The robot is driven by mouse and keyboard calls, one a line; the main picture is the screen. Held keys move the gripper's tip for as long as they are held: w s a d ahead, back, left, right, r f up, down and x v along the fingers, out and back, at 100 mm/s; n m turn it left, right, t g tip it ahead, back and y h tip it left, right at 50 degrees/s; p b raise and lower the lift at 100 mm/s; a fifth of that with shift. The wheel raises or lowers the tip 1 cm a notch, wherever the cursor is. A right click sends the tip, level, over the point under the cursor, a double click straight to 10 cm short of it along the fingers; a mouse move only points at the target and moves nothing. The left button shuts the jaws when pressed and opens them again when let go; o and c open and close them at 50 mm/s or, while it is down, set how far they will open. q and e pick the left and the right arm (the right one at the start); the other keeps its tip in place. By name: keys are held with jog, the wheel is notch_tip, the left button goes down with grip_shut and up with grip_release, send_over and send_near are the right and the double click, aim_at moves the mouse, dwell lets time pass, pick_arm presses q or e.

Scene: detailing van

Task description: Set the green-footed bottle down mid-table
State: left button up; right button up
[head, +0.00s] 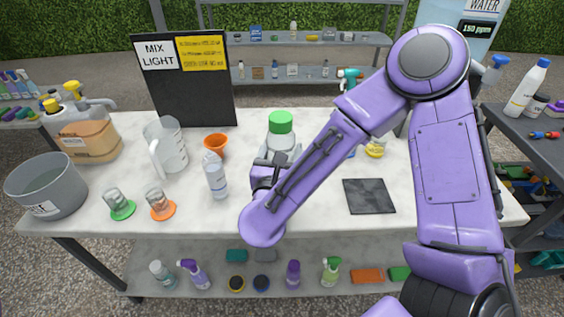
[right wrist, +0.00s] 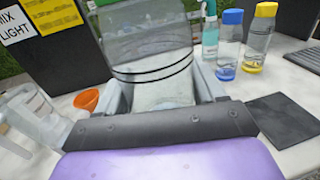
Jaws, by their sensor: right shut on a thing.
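My right gripper (head: 272,162) is shut on a clear, pale bottle (head: 283,139) with a bright green end (head: 281,122) that points up, over the middle of the white table (head: 318,215). In the right wrist view the bottle (right wrist: 150,58) stands between the fingers of the right gripper (right wrist: 165,100). It has dark rings around its clear body, and its upper end is cut off by the frame. Its lower end is hidden behind the gripper, so I cannot tell whether it touches the table. My left gripper is not in view.
An orange funnel (head: 215,143), a clear bottle (head: 216,178) and a measuring jug (head: 167,147) stand left of the gripper. A dark square mat (head: 368,196) lies right. Blue-capped (right wrist: 230,48) and yellow-capped (right wrist: 259,40) bottles stand behind. The front middle is clear.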

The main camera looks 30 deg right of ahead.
jog(key=w+d+f, duration=0.1)
jog(key=f, duration=0.2)
jog(key=w+d+f, duration=0.2)
jog(key=f, duration=0.1)
jog(key=w+d+f+p, duration=0.1)
jog(key=w+d+f, duration=0.1)
jog(key=f, duration=0.2)
jog(key=shift+d, duration=0.1)
jog(key=shift+s, duration=0.1)
jog(key=shift+f+b, duration=0.15)
jog(key=shift+b, duration=0.2)
jog(key=o, duration=1.2)
jog(key=shift+o, duration=0.2)
